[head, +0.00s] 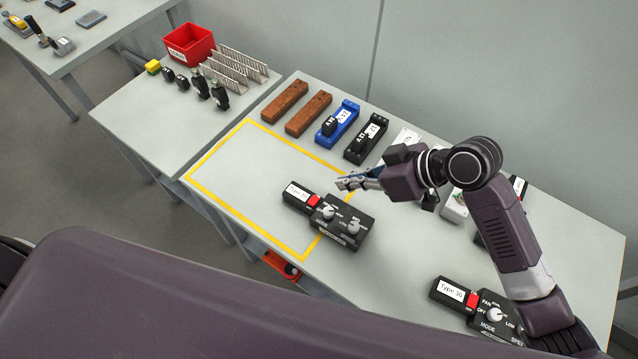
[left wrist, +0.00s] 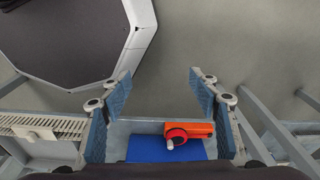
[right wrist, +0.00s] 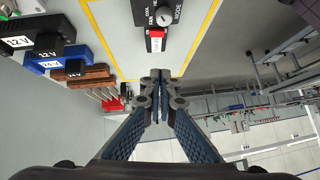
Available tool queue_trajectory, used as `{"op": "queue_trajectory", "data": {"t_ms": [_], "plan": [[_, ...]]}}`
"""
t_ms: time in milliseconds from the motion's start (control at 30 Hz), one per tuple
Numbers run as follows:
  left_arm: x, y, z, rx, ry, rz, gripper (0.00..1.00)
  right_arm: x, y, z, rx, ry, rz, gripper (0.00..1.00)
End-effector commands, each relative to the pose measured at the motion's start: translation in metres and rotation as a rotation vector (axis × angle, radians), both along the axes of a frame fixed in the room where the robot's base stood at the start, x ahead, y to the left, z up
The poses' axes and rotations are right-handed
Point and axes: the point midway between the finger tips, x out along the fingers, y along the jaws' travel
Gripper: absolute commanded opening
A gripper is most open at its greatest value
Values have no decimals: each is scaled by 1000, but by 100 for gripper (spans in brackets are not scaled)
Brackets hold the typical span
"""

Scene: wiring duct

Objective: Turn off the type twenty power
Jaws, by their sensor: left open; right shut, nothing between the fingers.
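My right gripper (head: 345,184) is shut and empty, just behind and above the box. In the right wrist view, the box (right wrist: 178,30) is at the top, beyond the closed fingertips (right wrist: 160,75); its red switch (right wrist: 156,33) and one knob show. The fingers appear apart from it. My left gripper (left wrist: 160,72) is open and empty; it is outside the head view.
A similar Type 30 box (head: 470,304) lies at the front right. Blue (head: 338,124) and black (head: 366,140) battery packs and brown blocks (head: 285,101) line the back. A red bin (head: 190,43) is on the left table. An orange device (left wrist: 190,131) lies on a blue surface below the left gripper.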

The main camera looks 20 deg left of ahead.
Motion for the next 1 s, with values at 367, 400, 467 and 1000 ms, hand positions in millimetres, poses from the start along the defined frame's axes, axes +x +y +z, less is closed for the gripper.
{"op": "queue_trajectory", "data": {"t_ms": [367,400,467,1000], "plan": [[-51,3,-1,6,69,0,56,0,4,-3,1,2,-1,0],[-51,3,0,6,69,0,56,0,6,-5,1,3,-1,0],[-48,3,3,5,65,0,56,1,12,-10,1,5,-1,0],[-23,1,31,1,29,-1,56,8,71,-82,-1,6,-2,0]]}}
